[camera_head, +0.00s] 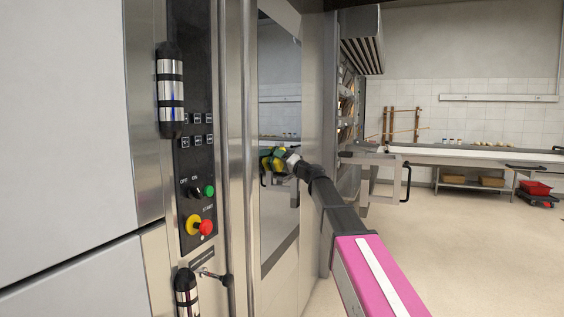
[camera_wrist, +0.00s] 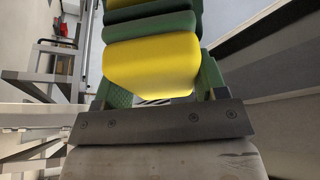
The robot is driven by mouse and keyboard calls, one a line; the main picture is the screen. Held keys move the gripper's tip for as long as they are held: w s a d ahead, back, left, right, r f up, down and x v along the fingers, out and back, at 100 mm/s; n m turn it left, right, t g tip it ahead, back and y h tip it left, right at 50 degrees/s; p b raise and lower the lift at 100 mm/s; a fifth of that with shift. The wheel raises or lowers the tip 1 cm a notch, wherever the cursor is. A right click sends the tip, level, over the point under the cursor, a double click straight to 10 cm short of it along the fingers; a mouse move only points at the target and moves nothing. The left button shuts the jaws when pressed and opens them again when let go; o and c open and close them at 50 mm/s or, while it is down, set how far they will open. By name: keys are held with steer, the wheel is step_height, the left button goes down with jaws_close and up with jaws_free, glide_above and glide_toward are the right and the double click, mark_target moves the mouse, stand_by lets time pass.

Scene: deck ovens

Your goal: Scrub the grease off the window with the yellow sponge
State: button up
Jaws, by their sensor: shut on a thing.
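The oven window (camera_head: 280,215) is a tall dark glass pane in the steel door, seen at a steep angle in the head view. My gripper (camera_head: 287,159) is at the window's middle height, close to the glass. It is shut on the yellow sponge (camera_wrist: 152,68), which shows between the green fingers in the wrist view. A second yellow and green shape beyond it looks like its reflection in the glass. The sponge is at or very near the pane; I cannot tell whether it touches. I cannot make out any grease on the glass.
Left of the window stand a vertical steel bar (camera_head: 227,130) and a control panel (camera_head: 195,150) with buttons. A steel-framed table (camera_head: 455,157) stands to the right. A red bin (camera_head: 535,188) is at the far right. The floor (camera_head: 470,250) at right is clear.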

mark_target(288, 147)
steer(key=w+d, duration=0.4)
steer(key=w, duration=0.9)
steer(key=shift+d, duration=0.35)
stand_by(0.9)
steer(key=shift+s, duration=0.1)
steer(key=shift+s+a, duration=0.6)
steer(key=shift+s, duration=1)
steer(key=shift+s+a, duration=0.65)
steer(key=shift+s, duration=1)
steer(key=shift+s+a, duration=0.6)
steer(key=shift+s, duration=1)
steer(key=shift+s+a, duration=0.25)
steer(key=shift+s, duration=0.6)
steer(key=shift+s+a, duration=0.2)
steer(key=shift+s, duration=0.6)
steer(key=shift+w+a+r, duration=0.1)
steer(key=shift+w+r, duration=0.05)
steer(key=shift+r, duration=1.25)
steer(key=shift+w+d, duration=0.8)
steer(key=shift+w, duration=1.35)
steer(key=shift+w+d, duration=0.85)
steer(key=shift+w, duration=1.25)
steer(key=shift+w+d, duration=0.8)
steer(key=shift+w, duration=1.35)
